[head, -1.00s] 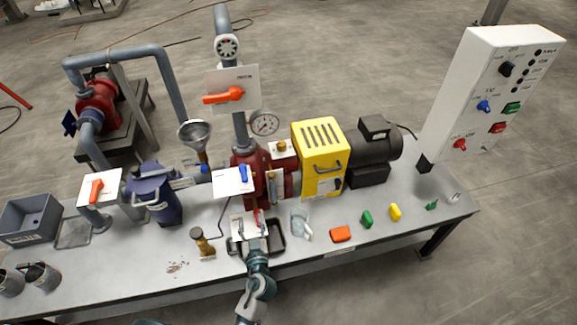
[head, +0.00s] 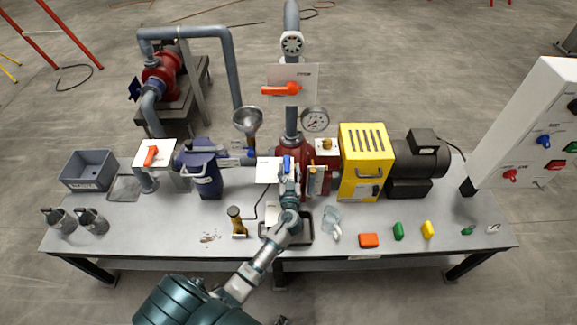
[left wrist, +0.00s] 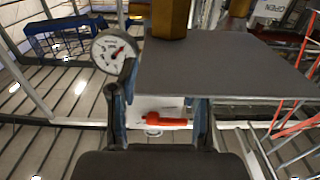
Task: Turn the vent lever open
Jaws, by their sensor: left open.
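A blue lever (head: 287,163) stands on a white plate (head: 267,170) in front of the red pump at mid-bench; the plate's label is too small to read, so I cannot confirm it as the vent lever. My left gripper (head: 289,180) is open, just in front of and below the blue lever; contact cannot be told. An orange-red lever (head: 281,89) lies level on the upper white plate, and another (head: 150,156) tilts on the left plate. In the left wrist view, open fingers (left wrist: 160,108) frame an orange-red handle (left wrist: 165,121) beyond them. My right gripper is out of view.
A brass-coloured bottle (head: 236,219) and black tray (head: 301,236) are near my forearm.

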